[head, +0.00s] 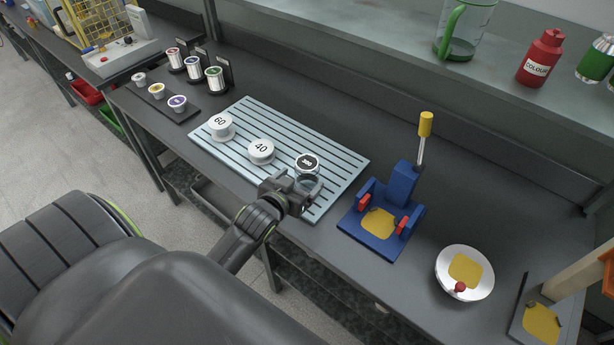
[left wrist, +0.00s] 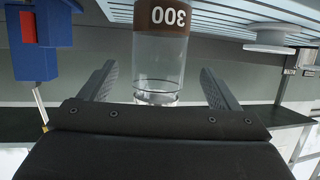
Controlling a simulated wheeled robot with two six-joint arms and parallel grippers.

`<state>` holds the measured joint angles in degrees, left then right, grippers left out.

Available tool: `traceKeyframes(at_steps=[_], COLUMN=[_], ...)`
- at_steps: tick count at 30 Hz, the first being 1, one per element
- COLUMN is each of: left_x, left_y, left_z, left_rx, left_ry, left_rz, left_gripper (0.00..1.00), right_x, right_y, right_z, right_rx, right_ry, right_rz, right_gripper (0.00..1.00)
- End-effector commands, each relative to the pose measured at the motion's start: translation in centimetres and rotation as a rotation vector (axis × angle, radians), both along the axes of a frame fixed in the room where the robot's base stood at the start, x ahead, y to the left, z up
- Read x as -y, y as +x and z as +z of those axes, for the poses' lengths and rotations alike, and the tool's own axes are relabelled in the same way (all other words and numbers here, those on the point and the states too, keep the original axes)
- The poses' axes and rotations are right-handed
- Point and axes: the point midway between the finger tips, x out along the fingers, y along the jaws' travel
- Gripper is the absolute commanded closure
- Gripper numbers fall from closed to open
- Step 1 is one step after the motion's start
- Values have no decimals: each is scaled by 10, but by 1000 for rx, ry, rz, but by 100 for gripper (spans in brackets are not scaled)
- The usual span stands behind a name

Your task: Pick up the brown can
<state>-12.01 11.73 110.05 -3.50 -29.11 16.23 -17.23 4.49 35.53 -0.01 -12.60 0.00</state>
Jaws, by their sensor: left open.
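A clear, can-shaped container with a brown band (left wrist: 163,20) marked 300 shows in the left wrist view, which looks upside down. In the head view its clear rim (head: 311,183) stands at the front right of the slatted tray (head: 341,163), partly hidden by my gripper. My left gripper (head: 291,190) is open, and it also shows in the left wrist view (left wrist: 160,88). The clear part of the container appears between its two fingers, with gaps on both sides. My right gripper is not in view.
A dark-rimmed disc (head: 307,162) and white pucks marked 40 (head: 261,150) and 60 (head: 221,126) are on the tray. A blue fixture (head: 400,187) and white bowl (head: 478,254) stand right.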

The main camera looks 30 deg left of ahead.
Motion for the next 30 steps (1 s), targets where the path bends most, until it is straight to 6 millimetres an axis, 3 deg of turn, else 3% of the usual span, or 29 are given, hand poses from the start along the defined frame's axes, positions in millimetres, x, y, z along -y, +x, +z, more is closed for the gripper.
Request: traceKeyframes(at_steps=[10,21,30], left_x=[-2,-3,-3], left_y=[37,43,42], left_z=[-14,-17,-17], left_rx=[0,0,0], left_ry=[0,0,0], left_rz=[-1,-1,-1], left_gripper=[17,17,56], right_x=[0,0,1], right_y=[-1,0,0], right_z=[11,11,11], right_rx=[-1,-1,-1], right_ry=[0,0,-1], right_rz=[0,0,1], right_gripper=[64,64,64])
